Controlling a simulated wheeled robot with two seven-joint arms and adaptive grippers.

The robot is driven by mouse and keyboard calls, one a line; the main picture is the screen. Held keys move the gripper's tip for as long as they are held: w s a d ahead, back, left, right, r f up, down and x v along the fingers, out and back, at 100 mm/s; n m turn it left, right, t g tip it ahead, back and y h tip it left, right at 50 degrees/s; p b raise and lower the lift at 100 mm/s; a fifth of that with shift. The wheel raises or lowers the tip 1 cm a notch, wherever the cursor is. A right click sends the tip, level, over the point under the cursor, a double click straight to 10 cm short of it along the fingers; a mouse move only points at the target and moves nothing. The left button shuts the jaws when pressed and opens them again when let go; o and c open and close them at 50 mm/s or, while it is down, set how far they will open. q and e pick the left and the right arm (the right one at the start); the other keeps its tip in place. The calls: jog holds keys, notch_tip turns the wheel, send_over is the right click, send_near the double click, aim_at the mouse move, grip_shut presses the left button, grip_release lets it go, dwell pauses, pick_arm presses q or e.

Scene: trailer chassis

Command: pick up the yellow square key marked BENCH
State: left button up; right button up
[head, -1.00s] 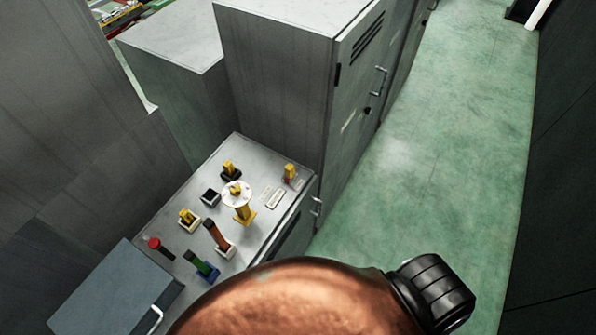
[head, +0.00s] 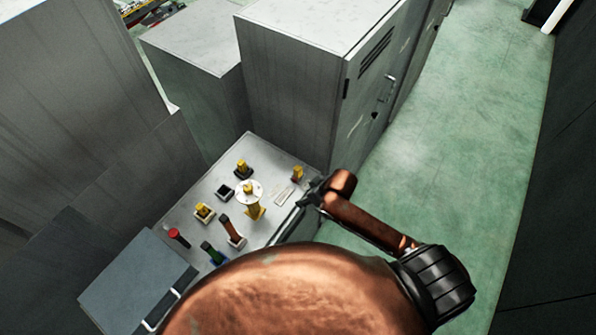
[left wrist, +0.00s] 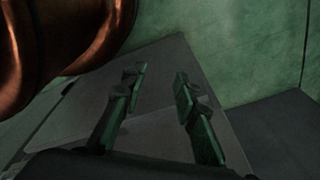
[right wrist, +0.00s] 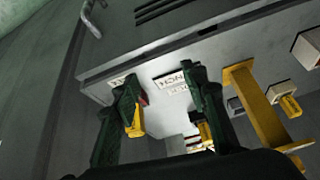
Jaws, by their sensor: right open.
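Several small yellow pieces stand on the grey bench top; no BENCH marking is readable, so I cannot tell which is the named key. One yellow piece (head: 297,173) stands at the bench's right corner, by pale labels; others sit in a black holder (head: 243,169), on a round white plate (head: 249,188) and in a white holder (head: 203,211). My right gripper (head: 311,192) is at the bench's right edge. In the right wrist view it is open (right wrist: 158,88), with a yellow piece (right wrist: 136,123) beside its left finger. My left gripper (left wrist: 160,80) is open and empty, away from the bench.
A brown-handled piece (head: 231,230), a green-handled piece (head: 208,250) and a red-topped piece (head: 177,236) stand closer on the bench. A yellow post (right wrist: 255,105) rises right of my right gripper. A tall grey cabinet (head: 290,95) stands behind; green floor (head: 440,150) is clear at right.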

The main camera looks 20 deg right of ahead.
aim_at(299, 169)
jog(key=w+d+r+g, duration=0.1)
jog(key=w+d+r, duration=0.35)
jog(key=w, duration=0.45)
jog(key=shift+h, duration=0.4)
jog(key=w+f, duration=0.1)
jog(key=f, duration=0.1)
jog(key=w+a+f, duration=0.1)
jog(key=f, duration=0.1)
jog(key=w+a+f+p, duration=0.1)
jog(key=shift+w+a+f, duration=0.15)
jog(key=shift+w+f, duration=0.05)
jog(key=shift+f, duration=0.2)
grip_shut()
